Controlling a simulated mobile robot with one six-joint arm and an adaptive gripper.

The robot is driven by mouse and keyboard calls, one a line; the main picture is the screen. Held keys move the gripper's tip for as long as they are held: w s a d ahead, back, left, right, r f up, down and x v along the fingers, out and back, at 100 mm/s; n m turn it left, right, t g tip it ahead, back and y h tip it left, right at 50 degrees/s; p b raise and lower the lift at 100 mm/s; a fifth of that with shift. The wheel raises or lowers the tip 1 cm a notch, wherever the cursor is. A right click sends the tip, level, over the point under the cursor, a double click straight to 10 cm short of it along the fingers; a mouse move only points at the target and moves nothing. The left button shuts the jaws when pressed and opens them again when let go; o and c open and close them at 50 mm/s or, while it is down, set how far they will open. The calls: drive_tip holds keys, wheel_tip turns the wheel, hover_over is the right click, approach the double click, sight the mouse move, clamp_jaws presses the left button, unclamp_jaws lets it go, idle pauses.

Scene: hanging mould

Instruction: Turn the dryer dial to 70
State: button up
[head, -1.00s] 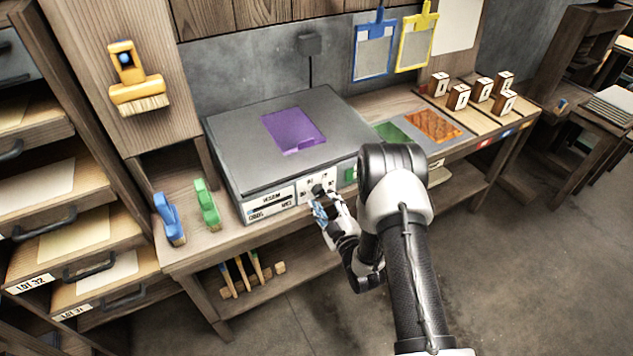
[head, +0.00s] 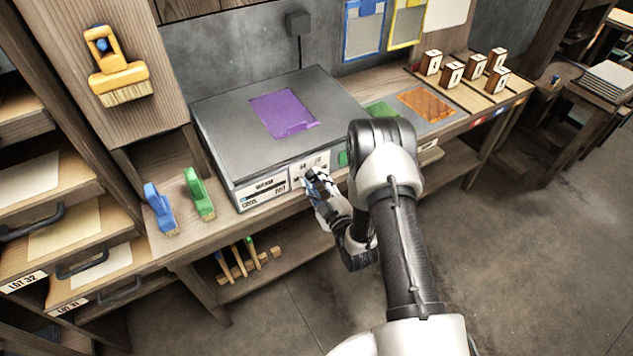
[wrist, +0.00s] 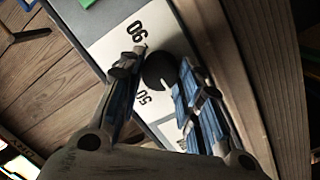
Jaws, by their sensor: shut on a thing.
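The dryer (head: 215,120) is a wide grey box on the bench with a white dial panel (head: 298,182) on its front. The dial (wrist: 160,72) is a round black knob in the wrist view, seen between my blue-padded fingers.
A purple sheet (head: 285,113) lies on the dryer's top. A green button (head: 343,158) is right of the panel, near my arm. Blue (head: 160,209) and green (head: 199,194) tools stand left of the dryer. Several numbered wooden blocks (head: 474,67) stand at the right end.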

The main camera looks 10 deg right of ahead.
drive_tip(key=shift+c, duration=0.6)
drive_tip(key=m, duration=0.6)
drive_tip(key=shift+r+m+g, duration=0.15)
drive_tip(key=shift+m+g, duration=0.15)
drive_tip(key=m, duration=0.3)
drive_tip(key=m+b, duration=0.1)
drive_tip(key=m, duration=0.1)
drive_tip(key=shift+d+m+g+y, duration=0.1)
drive_tip(key=shift+m+g+y, duration=0.2)
drive_tip(key=shift+m+g, duration=0.1)
drive_tip(key=m, duration=0.4)
drive_tip(key=shift+w+r+m+y, duration=0.1)
drive_tip(key=shift+m+y, duration=0.3)
drive_tip(key=shift+d+m+y, duration=0.1)
drive_tip(key=shift+m+y, duration=0.3)
drive_tip(key=shift+m, duration=1.9)
